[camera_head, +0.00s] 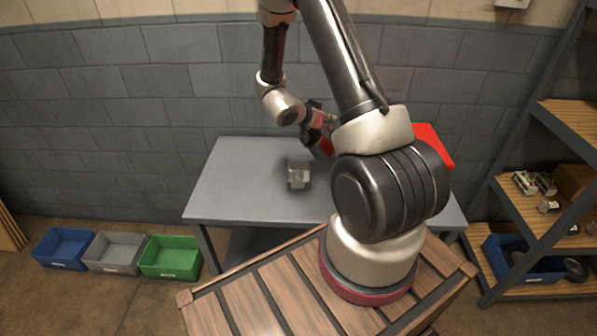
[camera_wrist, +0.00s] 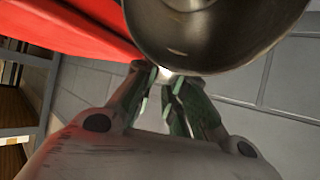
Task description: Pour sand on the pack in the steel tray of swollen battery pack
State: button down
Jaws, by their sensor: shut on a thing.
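A small grey boxy thing (camera_head: 298,175) stands on the grey table, left of my arm. It may be the steel tray with the pack; the pack is too small to make out. My gripper (camera_head: 318,122) is above and just behind it, to the right. In the wrist view my gripper's fingers (camera_wrist: 172,82) are closed together at the edge of a dark, round metal vessel (camera_wrist: 205,35). The vessel seems to be what they hold. Its contents are hidden, and no sand shows. A red piece (camera_head: 325,148) shows below the gripper in the head view.
The grey table (camera_head: 235,190) is bare at its left. A red thing (camera_head: 435,145) stands at its right, partly behind my arm. Blue (camera_head: 62,248), grey (camera_head: 115,252) and green (camera_head: 171,257) bins sit on the floor at left. Loaded shelves (camera_head: 530,205) stand at right.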

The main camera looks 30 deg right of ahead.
aim_at(321, 139)
jog(key=shift+s+a+f+h, duration=0.15)
jog(key=shift+a+f+h, duration=0.5)
jog(key=shift+h, duration=0.25)
jog(key=shift+s+a+t+h, duration=0.15)
jog(key=shift+a+t+h, duration=0.7)
jog(key=shift+h, duration=0.75)
jog(key=a+h, duration=0.1)
jog(key=a+r+h, duration=0.1)
jog(key=s+a+h, duration=0.1)
jog(key=h, duration=0.1)
jog(key=shift+a+r+t, duration=0.2)
jog(key=shift+a+t, duration=0.05)
jog(key=shift+a, duration=0.1)
jog(key=shift+s+a+r+h+p, duration=0.1)
jog(key=shift+a+r+h+p, duration=0.25)
jog(key=shift+a+h, duration=0.35)
jog(key=shift+p, duration=0.45)
dwell(1.2)
